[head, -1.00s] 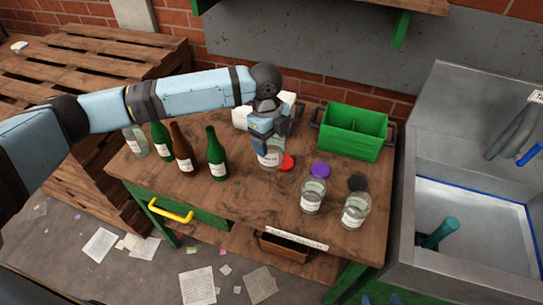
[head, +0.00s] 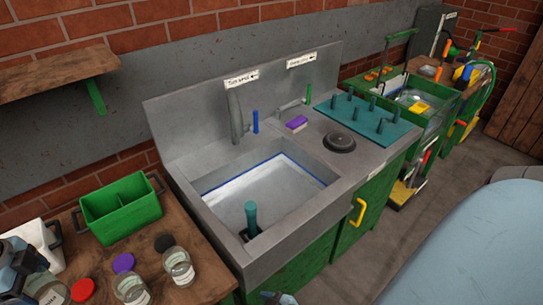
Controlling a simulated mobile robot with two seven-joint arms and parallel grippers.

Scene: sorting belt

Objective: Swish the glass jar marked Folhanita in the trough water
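A clear glass jar (head: 46,291) with a white label stands on the wooden bench at the lower left corner of the head view. Its label is only partly legible, so I cannot confirm the name. My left gripper (head: 27,268) is at the jar's top, partly cut off by the frame edge; I cannot tell whether its fingers grip the jar. The steel trough (head: 305,210) is to the right, with pale water (head: 262,185) inside a blue line and a teal upright pipe (head: 251,217). A small blue-grey part at the bottom edge may be my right gripper (head: 279,298); its fingers are unclear.
A red lid (head: 82,290) lies beside the jar. A tap (head: 236,117) rises behind the basin; a peg mat (head: 370,120) lies right.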

